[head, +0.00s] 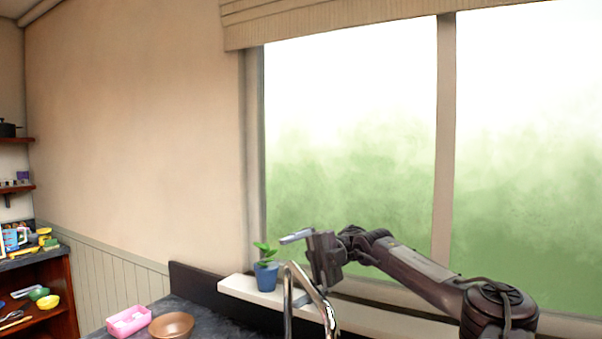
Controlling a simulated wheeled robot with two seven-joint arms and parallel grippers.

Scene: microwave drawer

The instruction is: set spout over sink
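The chrome faucet spout (327,311) rises as a tall bent tube at the bottom middle of the head view, in front of the window sill. Its lower part is cut off by the picture's edge. The sink is not in view. My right gripper (290,240) is just above and behind the spout's top, with its arm coming in from the right. One light grey finger points left. The other finger is not clear, so I cannot tell its opening or whether it touches the spout. My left gripper is not in view.
A small plant in a blue pot (265,276) stands on the white sill (236,286), close left of the gripper. A pink container (128,320) and a brown bowl (172,326) sit on the dark counter. Shelves with kitchenware (40,290) stand at far left.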

